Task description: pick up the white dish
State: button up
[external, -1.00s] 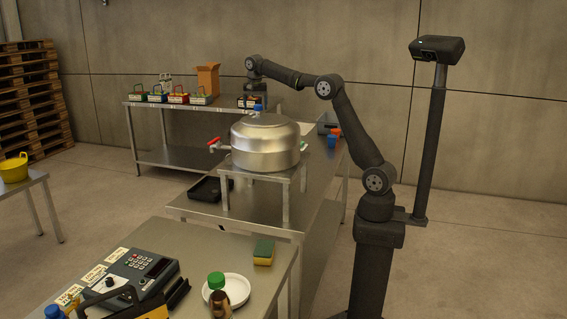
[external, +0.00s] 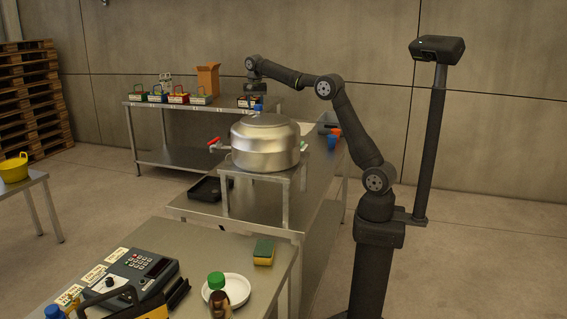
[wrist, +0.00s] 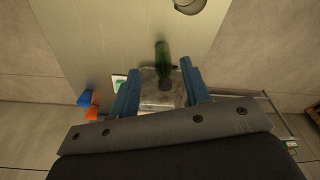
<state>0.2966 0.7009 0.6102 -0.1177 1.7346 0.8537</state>
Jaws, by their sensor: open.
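The white dish (external: 240,289) lies on the front steel table in the external view. A brown bottle with a green cap (external: 216,283) stands in front of it and hides part of it. My gripper (external: 255,97) is far from the dish, beyond the large metal pot, near the back table. In the wrist view my gripper (wrist: 160,88) shows two blue fingers spread apart, with a blurred green bottle (wrist: 162,62) in view between and beyond them. I cannot tell its distance from the fingers. The dish is not seen in the wrist view.
The metal pot (external: 264,145) with a red tap sits on a raised stand in the middle. A yellow-green sponge (external: 264,251) and a keypad device (external: 140,274) share the front table. Orange and blue cups (external: 333,138) stand right of the pot. Several carriers line the back table.

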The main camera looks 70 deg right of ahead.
jog(key=c, duration=0.5)
jog(key=shift+c, duration=0.2)
